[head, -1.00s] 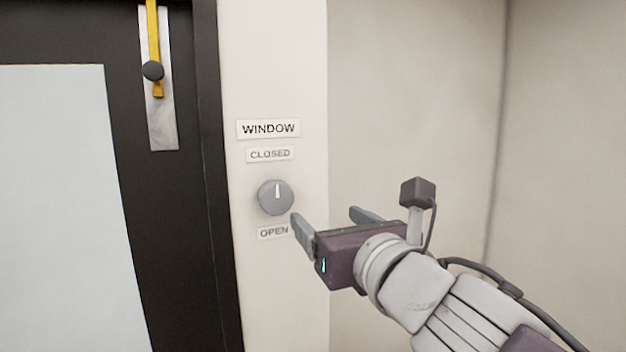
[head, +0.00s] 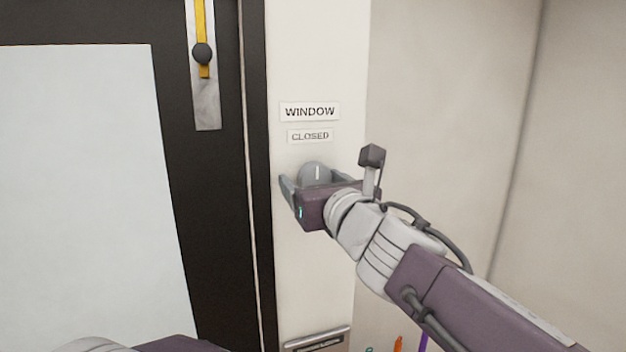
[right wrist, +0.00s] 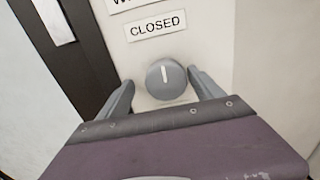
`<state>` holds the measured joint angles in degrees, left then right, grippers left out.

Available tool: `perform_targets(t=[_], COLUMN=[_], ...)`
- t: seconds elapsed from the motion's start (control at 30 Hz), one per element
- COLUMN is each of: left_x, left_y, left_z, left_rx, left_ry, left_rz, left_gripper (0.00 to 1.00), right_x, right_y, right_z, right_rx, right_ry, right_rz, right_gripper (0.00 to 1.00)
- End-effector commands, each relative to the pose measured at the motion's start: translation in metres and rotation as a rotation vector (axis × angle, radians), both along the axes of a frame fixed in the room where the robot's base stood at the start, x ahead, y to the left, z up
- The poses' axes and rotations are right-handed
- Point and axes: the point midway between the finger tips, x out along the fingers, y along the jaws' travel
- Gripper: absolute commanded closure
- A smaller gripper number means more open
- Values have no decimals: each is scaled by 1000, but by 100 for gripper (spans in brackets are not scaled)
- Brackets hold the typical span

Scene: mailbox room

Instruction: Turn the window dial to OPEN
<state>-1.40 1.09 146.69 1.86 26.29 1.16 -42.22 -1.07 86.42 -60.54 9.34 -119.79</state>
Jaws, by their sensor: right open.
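The round grey window dial (head: 314,172) is on the white wall panel, its white pointer line standing upright toward the CLOSED label (head: 310,136). The WINDOW label (head: 310,112) is above that. My right gripper (head: 312,182) is open, with one finger on each side of the dial. In the right wrist view the dial (right wrist: 166,79) sits between the two spread fingers (right wrist: 160,95), with a visible gap at the left; contact on the right is unclear. The OPEN label is hidden behind my gripper. My left gripper is out of view.
A dark door frame (head: 257,200) with a pale pane (head: 85,180) stands left of the panel. A metal plate with a yellow bar and black knob (head: 202,54) is at upper left. A slot plate (head: 318,341) and colored items (head: 398,344) are at the bottom.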

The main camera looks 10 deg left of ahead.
Motion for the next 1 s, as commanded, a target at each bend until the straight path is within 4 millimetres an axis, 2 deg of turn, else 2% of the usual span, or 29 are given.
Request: perform_targets(t=[0.13, 0.3, 0.37, 0.73, 1.0], left_x=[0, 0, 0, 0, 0], left_y=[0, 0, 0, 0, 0], left_z=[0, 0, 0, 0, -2], left_rx=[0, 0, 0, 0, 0], left_ry=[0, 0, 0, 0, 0], left_rz=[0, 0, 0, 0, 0], left_gripper=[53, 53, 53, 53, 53], right_x=[0, 0, 0, 0, 0], right_y=[0, -1, -1, -1, -1], right_z=[0, 0, 0, 0, -1], right_rx=[0, 0, -1, 18, 139], right_ry=[0, 0, 1, 14, 96], right_rz=[-1, -2, -3, -1, -2], right_gripper=[24, 71, 86, 86, 86])
